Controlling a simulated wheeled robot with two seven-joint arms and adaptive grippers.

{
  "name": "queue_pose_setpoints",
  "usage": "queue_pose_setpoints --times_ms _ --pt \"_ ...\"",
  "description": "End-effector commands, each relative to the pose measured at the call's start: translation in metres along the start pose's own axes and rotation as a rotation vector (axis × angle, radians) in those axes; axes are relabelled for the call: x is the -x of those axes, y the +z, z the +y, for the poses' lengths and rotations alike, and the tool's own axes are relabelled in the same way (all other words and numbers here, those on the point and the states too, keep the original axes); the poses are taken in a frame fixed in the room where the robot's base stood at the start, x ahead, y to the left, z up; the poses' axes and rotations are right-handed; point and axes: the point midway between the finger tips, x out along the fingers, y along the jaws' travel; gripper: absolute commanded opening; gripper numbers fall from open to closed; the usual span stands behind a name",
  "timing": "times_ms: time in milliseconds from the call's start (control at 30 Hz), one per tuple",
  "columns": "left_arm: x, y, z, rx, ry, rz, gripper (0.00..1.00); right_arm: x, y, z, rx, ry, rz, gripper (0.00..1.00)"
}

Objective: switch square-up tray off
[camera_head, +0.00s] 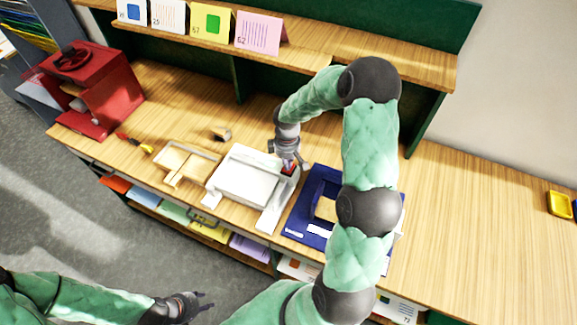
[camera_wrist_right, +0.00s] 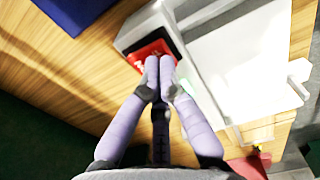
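The white square-up tray (camera_head: 245,178) sits on the wooden bench, left of the blue board; it also shows in the right wrist view (camera_wrist_right: 245,60). A red rocker switch (camera_wrist_right: 149,52) is set in the grey housing at the tray's side. My right gripper (camera_wrist_right: 160,68) has its fingertips together, with nothing seen between them. The tips are right at the switch's edge and cover part of it; I cannot tell whether they touch. A small green glow (camera_wrist_right: 215,83) shows beside the fingers. My left gripper (camera_head: 203,300) is low, away from the bench, its fingers apart and empty.
A blue board (camera_head: 299,215) stands close to the right of the tray. A wooden tray (camera_head: 177,160) and a red press (camera_head: 100,90) are to the left. A shelf with cards (camera_head: 260,33) overhangs the back. The right bench (camera_head: 480,230) is mostly clear.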

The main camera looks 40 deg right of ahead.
Motion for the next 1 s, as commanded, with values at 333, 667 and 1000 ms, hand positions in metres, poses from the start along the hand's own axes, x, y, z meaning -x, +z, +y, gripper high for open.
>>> queue_pose_setpoints --times_ms 333,667,1000 --pt "-0.004 0.0 -0.001 0.0 0.0 0.0 0.4 -0.005 0.0 0.0 0.0 0.0 0.0 0.0" --pt "-0.007 0.0 -0.002 0.0 0.0 0.0 0.4 -0.009 0.0 0.0 0.0 0.0 0.0 0.0" --pt "-0.007 0.0 -0.003 0.0 0.0 0.0 0.4 -0.01 0.0 0.0 0.0 -0.001 0.0 0.0"
